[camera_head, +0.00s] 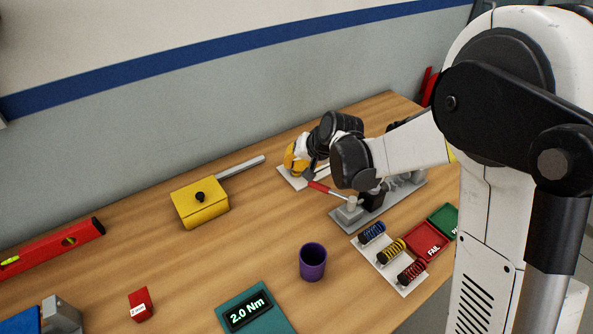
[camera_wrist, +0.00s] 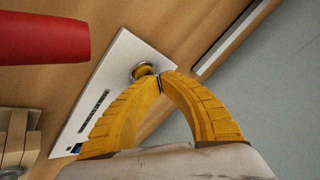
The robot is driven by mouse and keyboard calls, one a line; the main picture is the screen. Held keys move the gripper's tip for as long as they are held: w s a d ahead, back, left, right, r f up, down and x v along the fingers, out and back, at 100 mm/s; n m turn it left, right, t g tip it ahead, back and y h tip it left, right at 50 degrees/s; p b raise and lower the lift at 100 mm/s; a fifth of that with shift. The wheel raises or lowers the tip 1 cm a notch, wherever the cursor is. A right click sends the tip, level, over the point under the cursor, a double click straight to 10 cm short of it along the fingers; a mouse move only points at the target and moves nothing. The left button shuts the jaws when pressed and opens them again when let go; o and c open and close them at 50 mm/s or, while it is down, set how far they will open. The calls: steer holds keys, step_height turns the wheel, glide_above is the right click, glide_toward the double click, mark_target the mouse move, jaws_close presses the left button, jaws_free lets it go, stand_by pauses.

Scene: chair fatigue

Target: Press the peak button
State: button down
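A white panel (camera_wrist: 124,58) lies on the wooden bench and carries a round button (camera_wrist: 144,71) with a metal rim and a yellowish centre. A row of dark marks runs along the panel, too small to read. My gripper (camera_wrist: 160,79) has yellow fingers whose tips come together right beside the button; whether they touch it I cannot tell. Nothing shows between the fingers. In the head view my gripper (camera_head: 296,160) is over the far end of the white panel (camera_head: 290,179), and the button is hidden there.
A red-handled lever (camera_head: 327,189) on a grey fixture (camera_head: 350,215) stands close beside my gripper. Nearer are a spring holder (camera_head: 403,284), a red FAIL tray (camera_head: 426,241), a purple cup (camera_head: 312,262) and a teal 2.0 Nm display (camera_head: 248,311). A yellow box (camera_head: 200,206) sits left.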

steer(key=shift+r+p, duration=0.4)
steer(key=shift+r, duration=0.3)
steer(key=shift+r+p, duration=1.75)
steer(key=shift+r, duration=0.8)
